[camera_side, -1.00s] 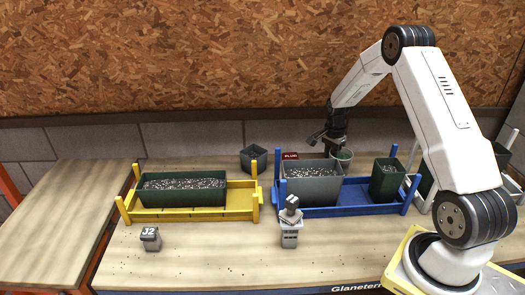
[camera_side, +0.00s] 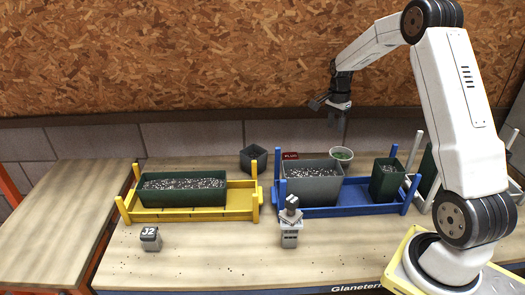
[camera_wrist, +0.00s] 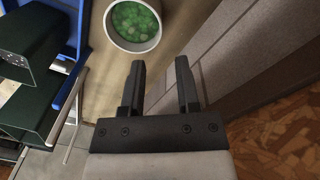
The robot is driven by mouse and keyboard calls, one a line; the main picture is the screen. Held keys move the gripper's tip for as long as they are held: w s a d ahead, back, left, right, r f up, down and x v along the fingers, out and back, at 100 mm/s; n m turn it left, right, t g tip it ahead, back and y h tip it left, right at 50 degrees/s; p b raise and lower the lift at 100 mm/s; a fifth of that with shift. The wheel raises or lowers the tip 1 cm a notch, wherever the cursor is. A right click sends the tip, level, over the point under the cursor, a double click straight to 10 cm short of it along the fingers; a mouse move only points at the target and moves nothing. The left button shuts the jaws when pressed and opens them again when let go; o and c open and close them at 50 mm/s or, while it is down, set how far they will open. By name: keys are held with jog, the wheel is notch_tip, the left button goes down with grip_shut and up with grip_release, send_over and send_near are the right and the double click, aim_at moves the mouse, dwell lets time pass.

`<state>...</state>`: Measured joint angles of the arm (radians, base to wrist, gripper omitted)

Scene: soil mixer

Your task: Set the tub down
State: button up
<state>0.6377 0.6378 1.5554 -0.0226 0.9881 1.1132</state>
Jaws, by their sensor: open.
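The tub is a small white round pot (camera_side: 346,162) with green contents. It stands upright on the bench behind the blue rack, near the back wall. In the wrist view the tub (camera_wrist: 143,48) shows at the top, beyond the fingertips and to their left. My gripper (camera_side: 337,120) is above the tub in the side view and apart from it. In the wrist view my gripper (camera_wrist: 160,64) has its two dark fingers spread with nothing between them. The tub's lower part is partly hidden by the rack in the side view.
The blue rack (camera_side: 345,205) holds a large grey planter (camera_side: 312,188) and a dark green pot (camera_side: 387,182). A yellow rack (camera_side: 240,200) with a green trough (camera_side: 183,194) stands left. A dark pot (camera_side: 253,160) is at the back wall. The front bench is mostly clear.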

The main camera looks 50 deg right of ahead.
aim_at(332, 153)
dwell(0.7)
jog(key=shift+s+f, duration=0.15)
jog(key=shift+f, duration=2.65)
jog(key=shift+s+f, duration=0.1)
jog(key=shift+f, duration=2.7)
jog(key=shift+r, duration=0.1)
jog(key=shift+f, duration=0.65)
jog(key=shift+r, duration=5.05)
